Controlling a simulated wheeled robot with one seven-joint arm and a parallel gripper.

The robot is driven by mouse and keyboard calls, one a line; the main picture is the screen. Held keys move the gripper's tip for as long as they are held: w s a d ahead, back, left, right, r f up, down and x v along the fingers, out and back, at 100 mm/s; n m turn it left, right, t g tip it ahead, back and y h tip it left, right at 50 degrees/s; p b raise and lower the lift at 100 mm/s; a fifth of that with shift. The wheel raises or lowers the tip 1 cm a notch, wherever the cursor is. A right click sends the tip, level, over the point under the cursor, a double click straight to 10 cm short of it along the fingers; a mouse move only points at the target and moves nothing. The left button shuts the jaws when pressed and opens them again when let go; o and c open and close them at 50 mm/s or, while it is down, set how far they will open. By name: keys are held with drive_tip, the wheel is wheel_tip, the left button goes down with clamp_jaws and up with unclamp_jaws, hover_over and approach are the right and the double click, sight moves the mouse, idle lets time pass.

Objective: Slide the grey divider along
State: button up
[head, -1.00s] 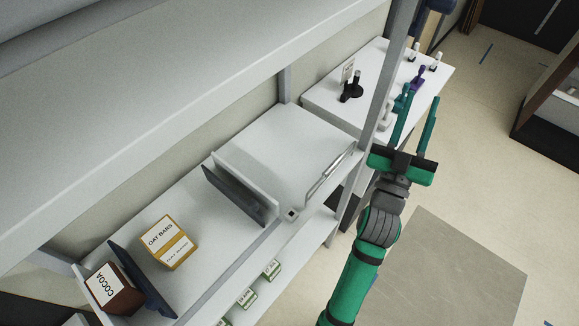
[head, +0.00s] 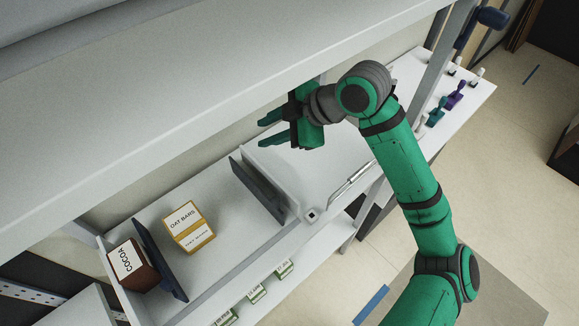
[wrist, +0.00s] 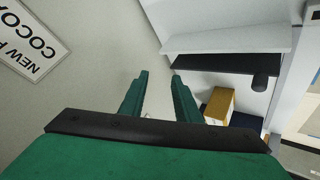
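The grey divider (head: 258,190) is a dark upright panel across the shelf, between the oat bars box and a raised white section. In the wrist view the dark panel (wrist: 215,64) lies right of the fingers, with a dark round knob at its end. My gripper (head: 265,132) is above the raised white section, behind and apart from the divider. Its two fingers (wrist: 158,76) are spread with nothing between them. A second, navy divider (head: 160,262) stands farther left between the two boxes.
An oat bars box (head: 188,228) and a cocoa box (head: 132,266) stand on the shelf. An upper shelf (head: 200,75) overhangs close to my gripper. A metal rail (head: 352,180) runs along the front edge. Clear shelf surface lies between the oat bars box and the grey divider.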

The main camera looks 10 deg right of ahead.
drive_tip(key=s+n+g+h, duration=0.2)
drive_tip(key=s+n+g, duration=0.15)
drive_tip(key=s, duration=0.25)
drive_tip(key=n+g+h, duration=0.2)
drive_tip(key=g+h, duration=0.1)
drive_tip(key=g, duration=0.1)
approach(276, 199)
drive_tip(key=shift+s+d+f+t, duration=0.25)
drive_tip(key=shift+s+f, duration=0.1)
drive_tip(key=shift+f, duration=0.15)
drive_tip(key=shift+f, duration=0.1)
drive_tip(key=x, duration=0.7)
drive_tip(key=shift+a, duration=0.25)
drive_tip(key=shift+a+f, duration=0.1)
drive_tip(key=shift+f, duration=0.25)
drive_tip(key=shift+c, duration=0.6)
clamp_jaws()
drive_tip(key=shift+s+a, duration=0.1)
